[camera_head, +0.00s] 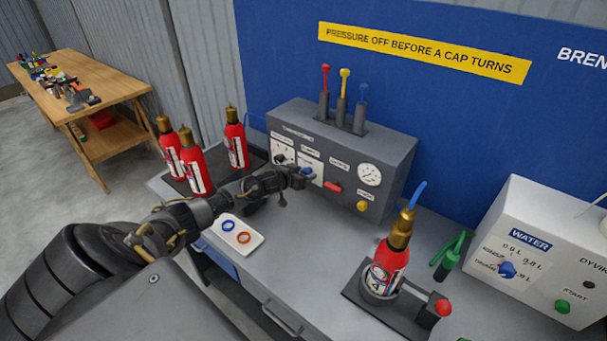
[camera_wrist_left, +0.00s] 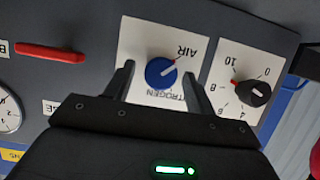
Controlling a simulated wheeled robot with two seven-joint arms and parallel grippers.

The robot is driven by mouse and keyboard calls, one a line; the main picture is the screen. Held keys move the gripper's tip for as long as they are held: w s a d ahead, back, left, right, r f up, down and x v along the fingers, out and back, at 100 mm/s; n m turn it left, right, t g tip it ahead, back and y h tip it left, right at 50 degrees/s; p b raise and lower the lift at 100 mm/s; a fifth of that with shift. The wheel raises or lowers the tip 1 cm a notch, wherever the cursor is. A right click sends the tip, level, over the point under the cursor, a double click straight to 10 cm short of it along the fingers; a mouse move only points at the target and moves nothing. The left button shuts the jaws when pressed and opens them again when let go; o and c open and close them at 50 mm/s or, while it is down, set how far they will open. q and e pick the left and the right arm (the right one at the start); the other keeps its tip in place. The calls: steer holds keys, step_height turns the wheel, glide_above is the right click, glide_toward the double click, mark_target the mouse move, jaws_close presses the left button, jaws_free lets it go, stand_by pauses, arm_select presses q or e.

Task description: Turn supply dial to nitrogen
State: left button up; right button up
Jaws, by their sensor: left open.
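The supply dial (camera_wrist_left: 160,73) is a blue round knob on a white plate, on the front of a dark grey console. In the left wrist view the plate is upside down. The dial's pale pointer mark points toward the AIR label (camera_wrist_left: 186,50); the NITROGEN label (camera_wrist_left: 160,97) is partly hidden by my gripper. The blue dial also shows in the head view (camera_head: 307,171). My left gripper (camera_wrist_left: 158,82) is open, with one finger on each side of the dial; I cannot tell whether they touch it. In the head view my left gripper (camera_head: 298,178) is at the console front.
Beside the dial are a black knob (camera_wrist_left: 256,92) with a number scale and a red handle (camera_wrist_left: 50,53). Red extinguishers (camera_head: 236,145) stand left of the console; another (camera_head: 388,262) sits in a holder at front right. A white card with rings (camera_head: 237,243) lies below my arm.

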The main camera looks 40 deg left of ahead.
arm_select(q)
steer(key=c, duration=1)
steer(key=shift+o, duration=0.2)
steer(key=m+t+y+b, duration=0.1)
steer(key=m+y+b, duration=0.1)
steer(key=m, duration=0.2)
steer(key=m+t+y+b, duration=0.1)
steer(key=m+y+b, duration=0.1)
steer(key=m+b, duration=0.1)
steer(key=d+f+m+y+b, duration=0.1)
steer(key=m+y+b, duration=0.2)
steer(key=m, duration=0.3)
steer(key=shift+t, duration=0.4)
steer(key=shift+m+b, duration=0.3)
